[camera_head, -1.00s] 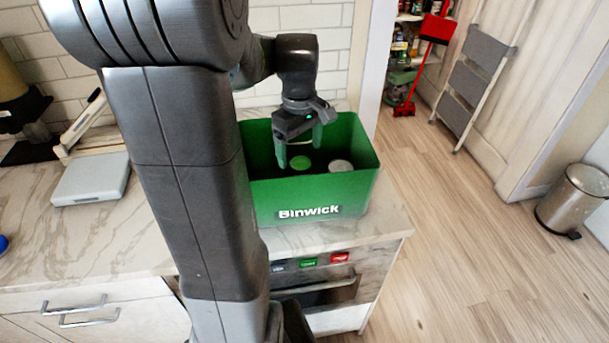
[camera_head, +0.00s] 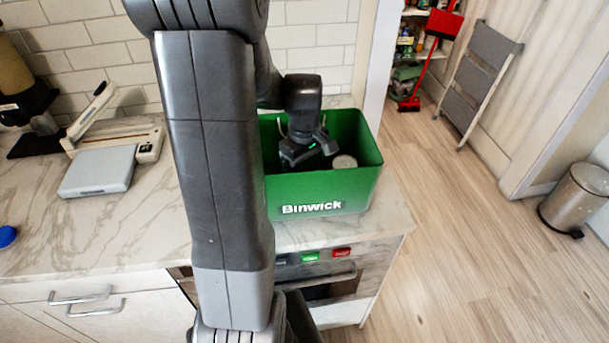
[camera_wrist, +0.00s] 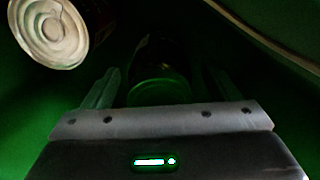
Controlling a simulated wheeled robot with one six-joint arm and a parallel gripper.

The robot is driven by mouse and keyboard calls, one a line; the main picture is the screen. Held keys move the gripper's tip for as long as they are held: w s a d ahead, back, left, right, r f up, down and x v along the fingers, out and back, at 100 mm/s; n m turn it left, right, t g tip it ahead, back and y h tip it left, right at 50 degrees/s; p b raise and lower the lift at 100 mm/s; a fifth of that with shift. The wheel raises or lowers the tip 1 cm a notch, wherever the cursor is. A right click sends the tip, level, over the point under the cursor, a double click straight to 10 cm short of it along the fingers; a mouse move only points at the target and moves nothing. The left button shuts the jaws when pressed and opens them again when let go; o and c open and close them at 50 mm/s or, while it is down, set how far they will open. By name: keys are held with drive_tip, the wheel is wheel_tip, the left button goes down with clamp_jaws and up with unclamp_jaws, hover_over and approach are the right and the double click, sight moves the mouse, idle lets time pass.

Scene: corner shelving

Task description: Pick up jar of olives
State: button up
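A dark jar with a green lid (camera_wrist: 160,92), taken as the jar of olives, lies between my fingers in the wrist view. Its label is too dark to read. My gripper (camera_wrist: 163,88) is open, with one finger on each side of the jar and a visible gap to each. In the head view my gripper is lowered into the green Binwick bin (camera_head: 345,187); its fingertips are hidden there, and it covers the green lid.
A can with a pale metal top (camera_wrist: 50,28) stands in the bin at upper left of the wrist view; its top also shows in the head view (camera_head: 344,161). The bin's walls surround my gripper closely. A white scale (camera_head: 98,172) is on the counter at left.

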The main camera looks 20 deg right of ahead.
drive_tip(key=c, duration=1.3)
